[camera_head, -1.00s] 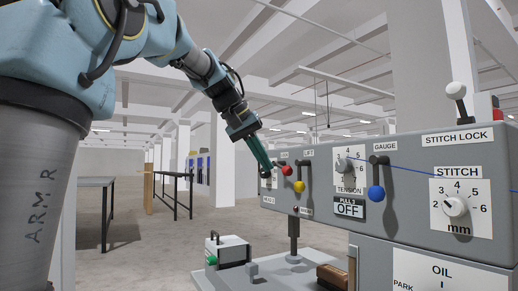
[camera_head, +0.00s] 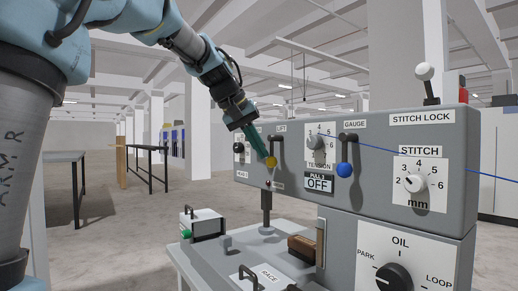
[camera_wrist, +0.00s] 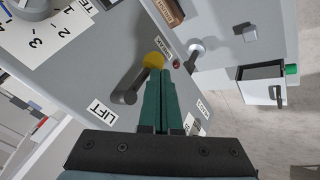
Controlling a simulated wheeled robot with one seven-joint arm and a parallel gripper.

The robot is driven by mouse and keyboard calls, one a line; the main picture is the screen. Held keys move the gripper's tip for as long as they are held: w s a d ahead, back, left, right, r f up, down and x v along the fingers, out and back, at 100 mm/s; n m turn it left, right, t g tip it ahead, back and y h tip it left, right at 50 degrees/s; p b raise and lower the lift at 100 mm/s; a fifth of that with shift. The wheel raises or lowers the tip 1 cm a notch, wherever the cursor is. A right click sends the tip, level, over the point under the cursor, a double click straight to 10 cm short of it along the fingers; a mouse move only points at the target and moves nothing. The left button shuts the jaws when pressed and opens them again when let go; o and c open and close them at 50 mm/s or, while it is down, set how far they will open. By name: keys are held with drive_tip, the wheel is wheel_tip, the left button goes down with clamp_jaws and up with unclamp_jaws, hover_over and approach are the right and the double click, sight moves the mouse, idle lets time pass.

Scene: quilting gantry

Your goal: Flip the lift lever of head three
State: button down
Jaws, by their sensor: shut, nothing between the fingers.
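The lift lever (camera_wrist: 130,87) shows in the wrist view as a dark arm with a yellow knob (camera_wrist: 153,60), beside the LIFT label (camera_wrist: 97,108). In the head view its yellow knob (camera_head: 271,161) hangs low, below the LIFT label (camera_head: 281,129). My gripper (camera_head: 266,153) is shut and empty, with its green fingers reaching down to the knob. In the wrist view the fingertips (camera_wrist: 166,72) lie right beside the knob; I cannot tell whether they touch. My fingers hide part of the lever in the head view.
A blue-knobbed GAUGE lever (camera_head: 344,169) and the TENSION dial (camera_head: 316,142) are to the right on the same grey panel (camera_head: 375,155). A brown block (camera_head: 303,246) and a white box (camera_head: 203,223) stand below.

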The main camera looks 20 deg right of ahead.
drive_tip(key=shift+s+n+g+p, duration=0.25)
drive_tip(key=shift+n+g+p, duration=0.15)
drive_tip(key=shift+g+p, duration=0.6)
drive_tip(key=n+g+h+p, duration=0.1)
drive_tip(key=g+p, duration=0.1)
drive_tip(key=g, duration=0.1)
drive_tip(key=s+n+g+h+p, duration=0.1)
drive_tip(key=g+p, duration=0.1)
drive_tip(key=p, duration=0.1)
drive_tip(key=s+n+g+h+p, duration=0.1)
drive_tip(key=n+g+p, duration=0.1)
drive_tip(key=g, duration=0.1)
drive_tip(key=shift+s+d+r+g+p, duration=0.2)
drive_tip(key=shift+d+r+g+p, duration=0.1)
drive_tip(key=shift+r, duration=0.05)
idle(0.3)
drive_tip(key=shift+w+a+r+p, duration=0.15)
drive_tip(key=shift+w+r+p, duration=0.15)
drive_tip(key=shift+w+p, duration=0.45)
drive_tip(key=shift+f+h, duration=0.1)
drive_tip(key=shift+h, duration=0.2)
